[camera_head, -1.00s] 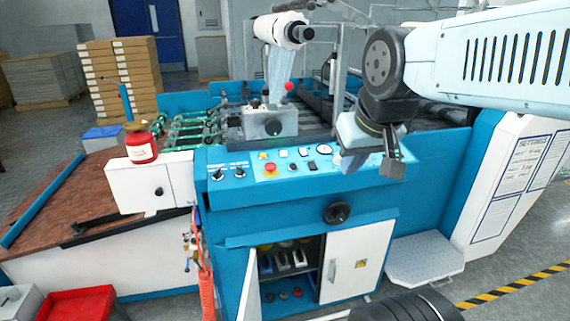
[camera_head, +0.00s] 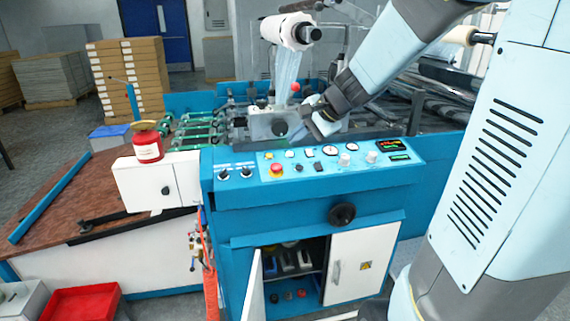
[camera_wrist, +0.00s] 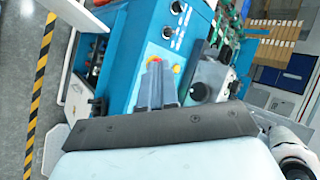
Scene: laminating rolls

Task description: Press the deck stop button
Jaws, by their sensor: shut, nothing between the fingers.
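A red mushroom button (camera_head: 277,169) on a yellow base sits on the sloping blue control panel (camera_head: 330,185), left of the panel's middle. In the wrist view the red button (camera_wrist: 177,69) is partly hidden behind my fingers. I cannot read a label naming it. A red ball-like knob (camera_head: 268,90) stands higher on the machine deck. My gripper (camera_head: 314,122) is shut and empty, above and behind the panel, beside the grey block (camera_head: 268,125). In the wrist view my gripper (camera_wrist: 158,75) points toward the panel, apart from the button as far as I can tell.
Two black selector knobs (camera_head: 234,173), small buttons and gauges (camera_head: 330,150) share the panel. A film roll (camera_head: 290,32) hangs above the deck. A red canister (camera_head: 147,145) stands on the white box at left. The cabinet below has an open door (camera_head: 254,285).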

